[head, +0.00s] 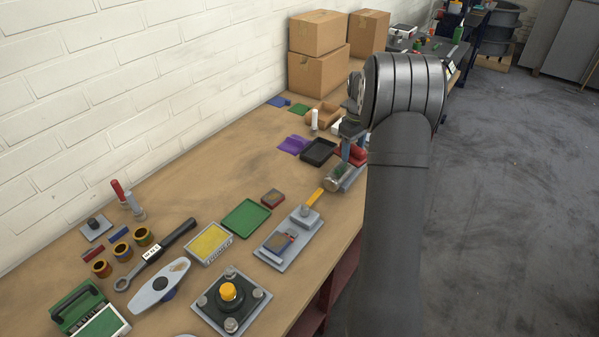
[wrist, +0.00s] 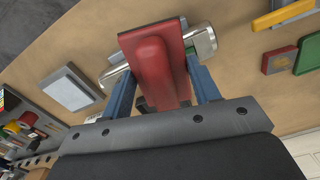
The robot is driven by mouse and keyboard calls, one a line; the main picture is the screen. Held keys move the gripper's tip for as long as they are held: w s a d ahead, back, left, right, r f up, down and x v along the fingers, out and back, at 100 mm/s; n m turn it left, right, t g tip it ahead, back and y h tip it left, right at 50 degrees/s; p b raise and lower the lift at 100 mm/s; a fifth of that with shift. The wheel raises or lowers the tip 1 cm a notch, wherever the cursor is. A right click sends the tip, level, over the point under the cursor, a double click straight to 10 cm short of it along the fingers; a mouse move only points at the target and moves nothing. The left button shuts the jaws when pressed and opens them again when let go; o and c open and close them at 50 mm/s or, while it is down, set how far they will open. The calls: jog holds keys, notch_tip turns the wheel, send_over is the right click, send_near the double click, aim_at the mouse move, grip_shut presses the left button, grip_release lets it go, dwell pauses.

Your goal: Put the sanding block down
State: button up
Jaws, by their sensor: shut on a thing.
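The sanding block (wrist: 160,70) is red with a raised rounded grip, and it sits between the two blue fingers of my gripper (wrist: 162,88) in the wrist view. My gripper is shut on it. In the head view my gripper (head: 353,150) is at the far half of the bench, near its right edge, and the sanding block shows there as a partly hidden red shape. A shiny metal cylinder (wrist: 204,41) lies behind the block in the wrist view; I cannot tell whether they touch. The cylinder also shows in the head view (head: 335,181), just below the gripper.
A black tray (head: 318,152) and a purple cloth (head: 293,144) lie left of my gripper. A green tray (head: 246,218), a small red block (head: 272,198) and a grey plate (head: 278,250) lie nearer. Cardboard boxes (head: 318,75) stand behind. Bare wood shows along the wall side.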

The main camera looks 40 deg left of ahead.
jog(key=a, duration=0.1)
jog(key=s+a+n, duration=0.1)
jog(key=a, duration=0.1)
jog(key=s+a+n, duration=0.1)
jog(key=a, duration=0.1)
jog(key=shift+s, duration=0.2)
send_over(300, 171)
notch_tip(300, 171, down, 7)
jog(key=shift+d+r, duration=0.1)
jog(key=shift+d, duration=0.05)
jog(key=shift+f, duration=2.05)
jog(key=shift+f, duration=0.15)
jog(key=o, duration=0.8)
jog(key=shift+o, duration=0.2)
notch_tip(300, 171, up, 12)
